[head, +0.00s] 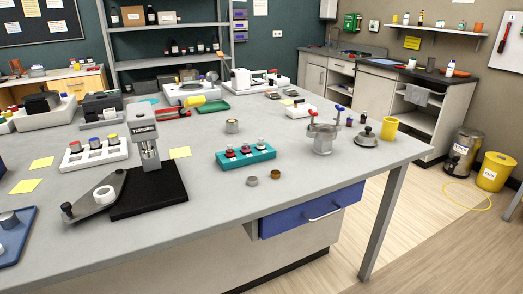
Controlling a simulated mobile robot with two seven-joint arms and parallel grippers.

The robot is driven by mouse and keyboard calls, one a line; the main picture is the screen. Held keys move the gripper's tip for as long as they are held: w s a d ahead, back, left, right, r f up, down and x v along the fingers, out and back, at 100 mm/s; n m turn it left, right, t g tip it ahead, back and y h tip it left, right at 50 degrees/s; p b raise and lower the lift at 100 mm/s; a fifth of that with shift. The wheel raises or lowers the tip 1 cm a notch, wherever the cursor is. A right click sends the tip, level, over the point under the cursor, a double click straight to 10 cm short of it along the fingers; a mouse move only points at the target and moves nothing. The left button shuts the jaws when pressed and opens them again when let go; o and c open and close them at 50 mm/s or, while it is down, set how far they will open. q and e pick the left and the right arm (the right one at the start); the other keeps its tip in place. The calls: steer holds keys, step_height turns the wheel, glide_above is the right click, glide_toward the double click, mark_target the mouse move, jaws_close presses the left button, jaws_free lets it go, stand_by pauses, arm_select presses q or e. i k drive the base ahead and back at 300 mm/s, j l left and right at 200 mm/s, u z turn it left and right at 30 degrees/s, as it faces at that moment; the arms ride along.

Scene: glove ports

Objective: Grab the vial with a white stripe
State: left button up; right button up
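A teal rack (247,161) stands near the middle of the grey table and holds three small vials with red caps, the left (229,151), middle (245,149) and right (261,145). A white rack (96,158) to the left holds several vials with coloured caps. Two small dark vials or bottles (350,121) stand apart near the table's right end. At this size I cannot tell which vial has a white stripe. Neither of my grippers is in view.
A grey press (146,145) stands on a black base (150,196) at front left. Two small caps (252,181) lie before the teal rack. A metal pot (322,139), round lid (366,139) and yellow cup (389,128) stand to its right. The table front between press and caps is clear.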

mark_target(260, 145)
steer(key=i+l, duration=0.15)
steer(key=l, duration=0.3)
steer(key=i+l+u, duration=0.1)
steer(key=l, duration=0.35)
steer(key=i+l+u, duration=0.1)
steer(key=l, duration=0.35)
